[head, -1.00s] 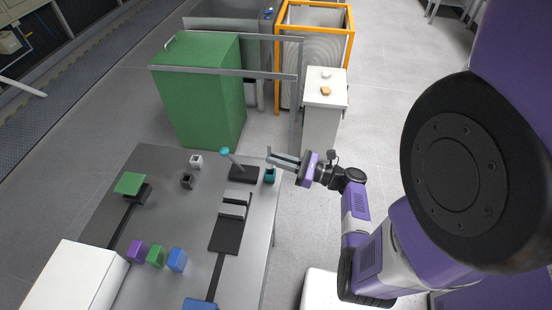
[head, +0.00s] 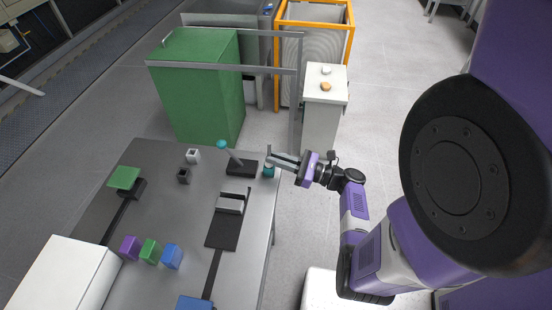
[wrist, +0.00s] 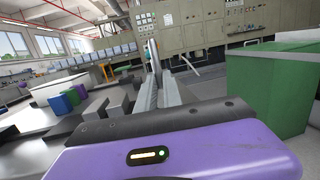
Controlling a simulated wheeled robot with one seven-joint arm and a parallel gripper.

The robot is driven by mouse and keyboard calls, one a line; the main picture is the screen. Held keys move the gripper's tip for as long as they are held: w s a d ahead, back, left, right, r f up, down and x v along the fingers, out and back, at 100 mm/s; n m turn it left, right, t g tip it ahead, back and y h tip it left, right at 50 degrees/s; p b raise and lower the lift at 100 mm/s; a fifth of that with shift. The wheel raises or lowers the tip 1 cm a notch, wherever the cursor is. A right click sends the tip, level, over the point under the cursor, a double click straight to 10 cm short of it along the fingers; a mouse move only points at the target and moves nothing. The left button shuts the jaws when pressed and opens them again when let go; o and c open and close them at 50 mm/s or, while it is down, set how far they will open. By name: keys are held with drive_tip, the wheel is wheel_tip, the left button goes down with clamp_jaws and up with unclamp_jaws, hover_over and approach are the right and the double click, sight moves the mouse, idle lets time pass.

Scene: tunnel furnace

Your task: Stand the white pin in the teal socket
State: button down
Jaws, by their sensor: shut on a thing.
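The teal socket (head: 268,172) stands near the right edge of the grey table. My gripper (head: 271,161) reaches in from the right, level and shut on the white pin (head: 269,150), whose upper end shows above the fingertips. The fingertips overlap the upper part of the socket in the head view. The pin's lower end is hidden, so I cannot tell whether it is inside the socket. In the wrist view the pin (wrist: 153,55) stands roughly upright, slightly tilted, between the far ends of the fingers; the socket does not show clearly there.
A black base with a teal-knobbed lever (head: 235,159) stands just left of the socket. A white socket (head: 193,156) and a dark socket (head: 183,176) are farther left. A grey slider block (head: 230,205) is nearer. A green box (head: 200,90) stands behind the table.

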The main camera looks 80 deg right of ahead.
drive_tip(key=c, duration=1.4)
unclamp_jaws()
drive_tip(key=f, duration=0.2)
drive_tip(key=shift+a+f, duration=0.2)
drive_tip(key=shift+f, duration=0.1)
drive_tip(key=shift+s, duration=0.1)
drive_tip(key=s+r+b, duration=0.1)
drive_tip(key=s, duration=0.6)
drive_tip(key=shift+s+d+r, duration=0.15)
drive_tip(key=shift+s+d, duration=0.1)
drive_tip(key=shift+s, duration=0.1)
